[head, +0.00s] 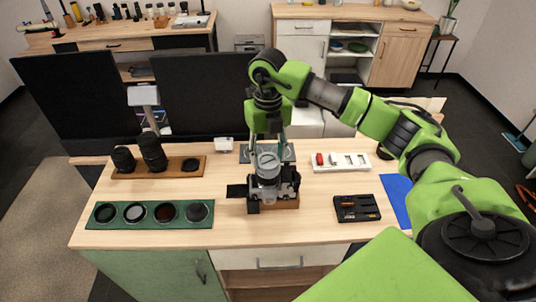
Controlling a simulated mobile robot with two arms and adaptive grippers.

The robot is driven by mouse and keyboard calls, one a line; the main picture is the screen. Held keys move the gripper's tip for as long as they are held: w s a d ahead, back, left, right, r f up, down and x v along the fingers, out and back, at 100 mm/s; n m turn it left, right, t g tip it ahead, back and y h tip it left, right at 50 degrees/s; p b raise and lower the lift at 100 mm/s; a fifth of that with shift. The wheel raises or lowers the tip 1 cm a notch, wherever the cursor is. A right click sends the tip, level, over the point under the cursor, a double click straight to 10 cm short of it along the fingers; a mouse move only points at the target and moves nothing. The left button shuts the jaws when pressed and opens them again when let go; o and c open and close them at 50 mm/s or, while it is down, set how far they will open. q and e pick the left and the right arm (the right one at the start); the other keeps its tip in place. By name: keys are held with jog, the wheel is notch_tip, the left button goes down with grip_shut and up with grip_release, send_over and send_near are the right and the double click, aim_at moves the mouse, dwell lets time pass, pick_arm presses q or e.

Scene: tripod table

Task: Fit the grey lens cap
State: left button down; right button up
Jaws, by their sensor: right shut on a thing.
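My right gripper (267,148) points down over the middle of the table, its fingers shut on a grey round piece that looks like the grey lens cap (267,160). Directly below is a camera (267,188), dark with a grey lens part, on a small wooden block (286,204). The cap and the lens overlap in this view, so I cannot tell whether they touch. The gripper covers part of the camera's back. My left gripper is not in view.
A green tray (126,222) holds several round filters at front left. Lenses stand on a wooden board (176,173). A white tray (340,168), a black tool case (357,208) and a blue mat (397,193) lie right. Dark monitors (203,92) rise behind.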

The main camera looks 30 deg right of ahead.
jog(key=shift+s+f, duration=0.1)
jog(key=shift+f, duration=0.05)
jog(key=o, duration=1.3)
jog(key=shift+c, duration=0.2)
jog(key=shift+o, duration=1.2)
jog(key=shift+r+p, duration=2.3)
jog(key=shift+r, duration=1.35)
jog(key=shift+f, duration=0.1)
